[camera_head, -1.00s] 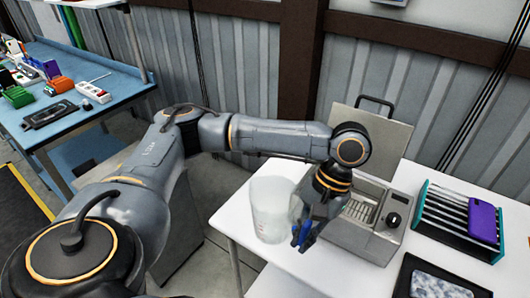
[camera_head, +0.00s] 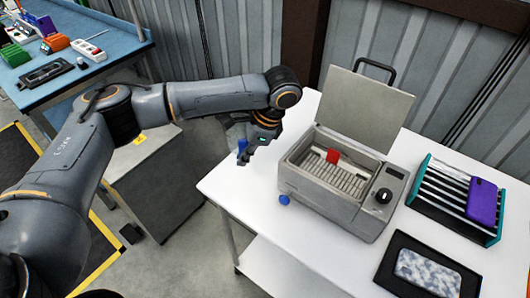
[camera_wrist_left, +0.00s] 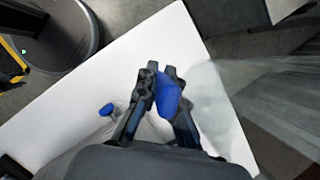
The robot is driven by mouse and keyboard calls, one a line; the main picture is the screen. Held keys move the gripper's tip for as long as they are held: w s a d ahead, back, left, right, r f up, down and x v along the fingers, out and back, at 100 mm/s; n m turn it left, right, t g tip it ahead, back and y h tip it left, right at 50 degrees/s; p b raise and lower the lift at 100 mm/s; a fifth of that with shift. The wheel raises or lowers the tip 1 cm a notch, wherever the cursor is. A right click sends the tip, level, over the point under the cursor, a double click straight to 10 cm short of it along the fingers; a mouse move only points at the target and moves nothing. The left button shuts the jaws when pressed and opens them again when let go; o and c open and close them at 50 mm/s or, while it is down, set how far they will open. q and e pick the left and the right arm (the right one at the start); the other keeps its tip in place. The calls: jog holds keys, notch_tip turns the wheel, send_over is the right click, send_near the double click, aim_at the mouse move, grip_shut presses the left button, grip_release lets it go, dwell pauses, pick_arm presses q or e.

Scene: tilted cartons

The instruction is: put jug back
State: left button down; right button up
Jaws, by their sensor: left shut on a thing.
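My left gripper (camera_head: 246,147) is at the left edge of the white table, left of the open metal bath. It is shut on a blue piece (camera_head: 242,147) that looks like the jug's handle. In the left wrist view the fingers (camera_wrist_left: 160,85) close on this blue piece. A pale, see-through surface, seemingly the jug (camera_wrist_left: 212,95), spreads to the right of the fingers there, across the table edge. The jug's clear body is hard to make out in the head view. My right gripper is not in view.
The bath (camera_head: 325,195) has its lid (camera_head: 367,108) raised, a red piece (camera_head: 333,156) inside and a blue tap (camera_head: 284,199). A rack (camera_head: 430,207) with a purple item and a dark tray (camera_head: 385,270) stand right. A grey cabinet (camera_head: 160,195) stands left. The front table is clear.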

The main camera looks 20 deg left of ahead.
pick_arm(q)
jog(key=w+m+t, duration=0.1)
jog(key=w+m, duration=0.1)
jog(key=w+a+m+t, duration=0.1)
jog(key=w+m, duration=0.2)
jog(key=w+m+t, duration=0.1)
jog(key=w+m, duration=0.1)
jog(key=m, duration=0.1)
jog(key=shift+w+a+f, duration=0.1)
jog(key=shift+w+a, duration=0.05)
jog(key=shift+w, duration=0.1)
jog(key=shift+w+a+m, duration=0.1)
jog(key=shift+w+m, duration=0.15)
jog(key=shift+m, duration=0.05)
jog(key=shift+t, duration=0.3)
notch_tip(320, 180, down, 5)
jog(key=shift+f+p, duration=0.15)
jog(key=shift+p, duration=0.25)
jog(key=shift+f+p, duration=0.3)
jog(key=shift+f, duration=2.05)
jog(key=shift+f, duration=0.1)
jog(key=c, duration=1.5)
grip_release()
jog(key=shift+o, duration=0.2)
jog(key=b+v, duration=0.2)
jog(key=v, duration=1)
jog(key=shift+a+r, duration=0.2)
jog(key=shift+r, duration=0.05)
